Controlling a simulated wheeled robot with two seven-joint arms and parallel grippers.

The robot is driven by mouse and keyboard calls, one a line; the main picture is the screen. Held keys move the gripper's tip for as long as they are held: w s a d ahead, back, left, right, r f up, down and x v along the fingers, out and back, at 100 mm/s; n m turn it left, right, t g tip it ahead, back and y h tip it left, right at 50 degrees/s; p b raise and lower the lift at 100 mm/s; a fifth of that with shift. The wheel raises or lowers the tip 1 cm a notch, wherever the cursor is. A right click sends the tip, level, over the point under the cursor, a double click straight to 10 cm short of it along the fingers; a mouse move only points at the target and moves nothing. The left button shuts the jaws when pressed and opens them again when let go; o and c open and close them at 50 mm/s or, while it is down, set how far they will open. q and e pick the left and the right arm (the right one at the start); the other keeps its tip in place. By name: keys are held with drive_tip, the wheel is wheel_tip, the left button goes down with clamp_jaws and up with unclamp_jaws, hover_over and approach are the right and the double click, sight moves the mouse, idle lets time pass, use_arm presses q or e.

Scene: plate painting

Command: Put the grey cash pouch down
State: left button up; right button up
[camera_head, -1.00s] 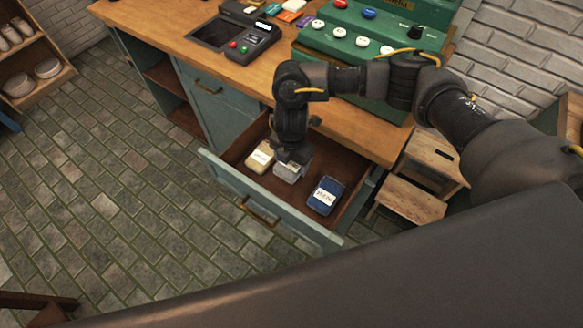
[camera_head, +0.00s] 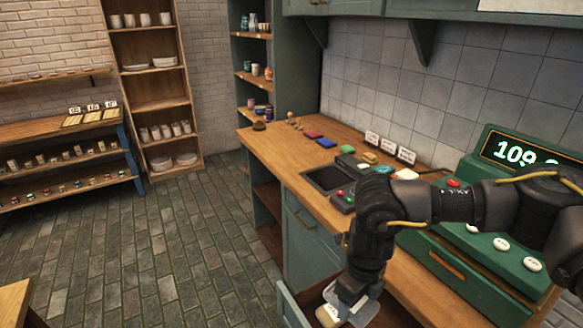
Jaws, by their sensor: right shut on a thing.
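My right gripper (camera_head: 352,292) points down into the open drawer (camera_head: 290,306) at the bottom of the head view. It is shut on the grey cash pouch (camera_head: 364,311), which is low in the drawer and partly cut off by the lower edge. I cannot tell whether the pouch touches the drawer floor. A cream pouch (camera_head: 328,316) with a white label lies just left of it. My left gripper is not in view.
Small label cards (camera_head: 388,145) stand along the wall. Shelves (camera_head: 160,105) stand at the back left. The brick floor (camera_head: 150,250) is clear.

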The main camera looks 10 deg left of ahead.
drive_tip(key=r+n, duration=0.1)
drive_tip(key=n, duration=0.2)
drive_tip(key=s+r+n, duration=0.1)
drive_tip(key=r+n, duration=0.1)
drive_tip(key=n, duration=0.2)
drive_tip(key=r+n, duration=0.2)
drive_tip(key=n, duration=0.1)
drive_tip(key=shift+s+a+n, duration=0.15)
drive_tip(key=shift+a+n, duration=0.25)
drive_tip(key=r+n, duration=0.1)
drive_tip(key=n, duration=0.2)
drive_tip(key=s+r+n, duration=0.1)
drive_tip(key=r+n, duration=0.1)
drive_tip(key=n, duration=0.2)
drive_tip(key=s+r+n, duration=0.1)
drive_tip(key=n, duration=0.3)
drive_tip(key=shift+s+d+r, duration=0.15)
drive_tip(key=shift+d+r, duration=0.05)
drive_tip(key=shift+r, duration=0.1)
drive_tip(key=n, duration=0.2)
drive_tip(key=s+r+n, duration=0.1)
drive_tip(key=n, duration=0.1)
drive_tip(key=shift+d+r, duration=0.1)
drive_tip(key=shift+r, duration=0.05)
